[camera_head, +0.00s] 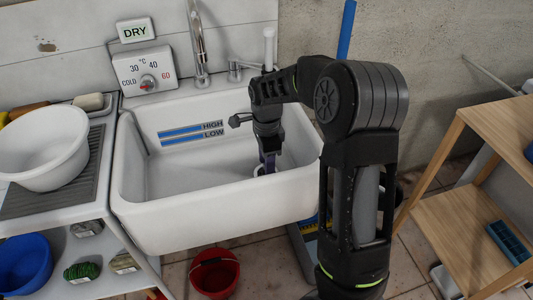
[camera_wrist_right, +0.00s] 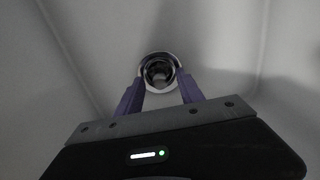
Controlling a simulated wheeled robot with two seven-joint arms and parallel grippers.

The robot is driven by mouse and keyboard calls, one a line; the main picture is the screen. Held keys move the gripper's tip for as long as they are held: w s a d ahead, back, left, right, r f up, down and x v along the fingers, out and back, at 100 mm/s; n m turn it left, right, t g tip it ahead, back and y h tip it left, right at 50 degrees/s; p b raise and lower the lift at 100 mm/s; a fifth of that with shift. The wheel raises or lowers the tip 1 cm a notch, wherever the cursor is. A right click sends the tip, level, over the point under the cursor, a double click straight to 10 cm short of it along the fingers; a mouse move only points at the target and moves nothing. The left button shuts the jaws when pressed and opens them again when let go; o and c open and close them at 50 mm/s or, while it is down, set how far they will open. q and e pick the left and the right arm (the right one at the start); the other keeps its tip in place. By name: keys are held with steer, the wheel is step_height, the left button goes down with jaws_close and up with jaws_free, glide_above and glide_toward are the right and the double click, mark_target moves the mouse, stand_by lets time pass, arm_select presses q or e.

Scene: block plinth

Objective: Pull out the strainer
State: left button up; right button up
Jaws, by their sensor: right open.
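The white sink (camera_head: 225,226) is empty of water as far as I see. At its bottom is a round fitting, the drain with what looks like the strainer (camera_wrist_right: 158,70): a pale metal ring around a dark centre with a small lighter part. In the head view only a bit of this ring shows beside my fingers. My right gripper (camera_head: 265,166) reaches down into the sink. In the wrist view its two purple fingers (camera_wrist_right: 158,92) are open, one on each side of the ring's near half; I cannot tell whether they touch it. My left gripper is in neither view.
A faucet (camera_head: 198,50) and a temperature dial box (camera_head: 148,71) stand behind the sink. A white basin (camera_head: 45,150) is on the left counter. A red bucket (camera_head: 214,272) is on the floor below. A wooden shelf (camera_head: 452,225) stands right. Sink walls surround my gripper.

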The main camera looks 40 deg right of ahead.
steer(key=shift+f, duration=0.7)
steer(key=shift+c, duration=0.6)
jaws_close()
